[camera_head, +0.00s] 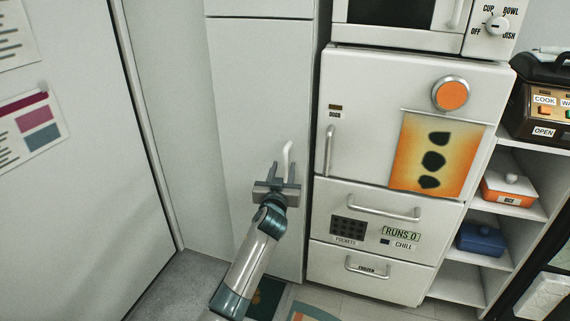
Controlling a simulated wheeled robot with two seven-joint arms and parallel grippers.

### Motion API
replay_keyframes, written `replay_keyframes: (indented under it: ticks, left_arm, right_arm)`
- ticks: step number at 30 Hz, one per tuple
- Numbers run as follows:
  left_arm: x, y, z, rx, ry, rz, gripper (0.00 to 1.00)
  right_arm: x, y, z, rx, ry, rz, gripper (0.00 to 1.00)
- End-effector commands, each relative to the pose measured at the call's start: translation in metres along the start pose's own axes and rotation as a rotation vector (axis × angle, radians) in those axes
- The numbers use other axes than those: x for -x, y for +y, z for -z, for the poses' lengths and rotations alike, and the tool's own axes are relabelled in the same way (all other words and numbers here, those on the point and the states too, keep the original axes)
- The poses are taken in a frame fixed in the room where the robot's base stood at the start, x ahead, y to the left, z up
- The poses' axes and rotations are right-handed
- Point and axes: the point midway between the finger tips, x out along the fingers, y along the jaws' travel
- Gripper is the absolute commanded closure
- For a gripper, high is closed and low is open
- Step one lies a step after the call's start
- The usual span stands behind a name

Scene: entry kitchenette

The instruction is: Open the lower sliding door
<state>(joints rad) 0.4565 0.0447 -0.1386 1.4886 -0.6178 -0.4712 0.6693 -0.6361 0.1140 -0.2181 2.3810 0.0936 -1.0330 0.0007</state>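The lower sliding door is a tall plain white panel (262,90) under a thin seam, left of the fridge. It looks closed. Its short curved white handle (288,150) is near its right edge. My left gripper (282,170) is in front of the panel, just at the lower part of the handle. Its two grey fingers point up and stand apart. The handle's lower end is partly hidden by the gripper, and I cannot tell whether the fingers touch it. My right gripper is not in view.
A white fridge (365,100) with two drawers stands close on the right, under a microwave (400,38). A shelf (510,216) with an orange box (508,188) and a blue box (482,239) is farther right. A white wall with posters is on the left. Mats lie on the floor below.

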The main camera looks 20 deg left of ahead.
Motion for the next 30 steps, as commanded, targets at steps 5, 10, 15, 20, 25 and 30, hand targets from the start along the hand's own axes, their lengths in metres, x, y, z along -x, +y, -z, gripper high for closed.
replay_keyframes:
  ticks: [5, 10, 15, 20, 25, 30]
  left_arm:
    - [-0.026, 0.000, 0.000, -0.001, 0.001, 0.000, 0.66]
    - [-0.041, 0.000, 0.000, -0.001, 0.001, 0.000, 0.66]
    - [-0.047, 0.000, 0.000, -0.001, 0.000, 0.000, 0.66]
    - [-0.047, 0.000, 0.000, -0.001, 0.000, 0.000, 0.66]
    - [-0.047, 0.000, 0.000, -0.001, 0.000, 0.000, 0.78]
    - [-0.047, 0.000, 0.000, 0.000, 0.000, 0.000, 1.00]
  right_arm:
    - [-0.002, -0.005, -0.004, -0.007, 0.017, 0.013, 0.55]
    - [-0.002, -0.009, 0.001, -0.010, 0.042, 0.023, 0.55]
    - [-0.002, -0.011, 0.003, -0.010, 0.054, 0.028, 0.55]
    - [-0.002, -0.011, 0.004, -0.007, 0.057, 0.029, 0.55]
    - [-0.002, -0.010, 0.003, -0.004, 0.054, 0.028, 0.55]
    - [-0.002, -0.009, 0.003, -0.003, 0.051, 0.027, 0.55]
